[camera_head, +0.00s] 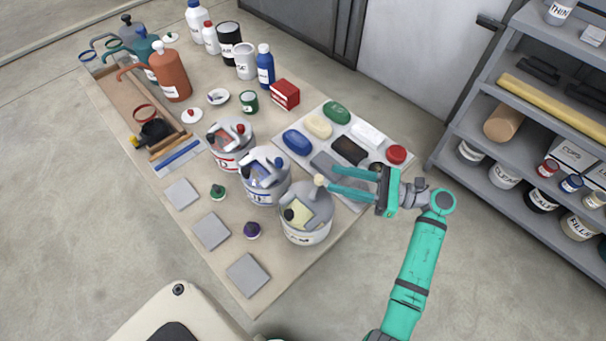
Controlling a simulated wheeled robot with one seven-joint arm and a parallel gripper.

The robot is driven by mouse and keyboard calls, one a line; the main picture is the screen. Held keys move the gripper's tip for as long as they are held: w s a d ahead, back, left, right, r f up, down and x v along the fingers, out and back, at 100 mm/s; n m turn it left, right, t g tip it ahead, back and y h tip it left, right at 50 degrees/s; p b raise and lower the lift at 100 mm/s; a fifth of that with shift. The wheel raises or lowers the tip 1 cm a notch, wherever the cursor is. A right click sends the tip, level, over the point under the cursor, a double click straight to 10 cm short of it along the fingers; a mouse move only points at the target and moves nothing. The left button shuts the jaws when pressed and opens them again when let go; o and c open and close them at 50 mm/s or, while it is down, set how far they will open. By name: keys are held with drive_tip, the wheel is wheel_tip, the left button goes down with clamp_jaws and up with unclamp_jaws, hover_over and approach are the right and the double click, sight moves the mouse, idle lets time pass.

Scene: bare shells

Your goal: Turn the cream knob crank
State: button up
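The cream knob (319,180) stands up on the crank at the top of the nearest grey can (306,231), which has a yellowish patch on its lid. A dark knob sits on the left side of the same lid. My gripper (331,178) reaches in from the right, with its two teal fingers apart. The fingertips are right beside the cream knob, on its right side. I cannot tell whether a finger touches it. Part of the crank arm is hard to make out.
A blue-marked can (265,190) and a red-marked can (228,158) stand close by on the left. A grey tray (384,135) with several coloured pieces lies behind my gripper. Grey square plates (248,275) lie along the front. Shelves (470,190) stand at the right.

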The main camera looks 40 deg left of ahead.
sight(316, 188)
drive_tip(key=shift+n+h, duration=0.3)
drive_tip(key=shift+h, duration=0.2)
drive_tip(key=x, duration=1)
drive_tip(key=shift+s+d+f, duration=0.15)
drive_tip(key=shift+s+f, duration=0.1)
drive_tip(key=shift+f, duration=0.05)
clamp_jaws()
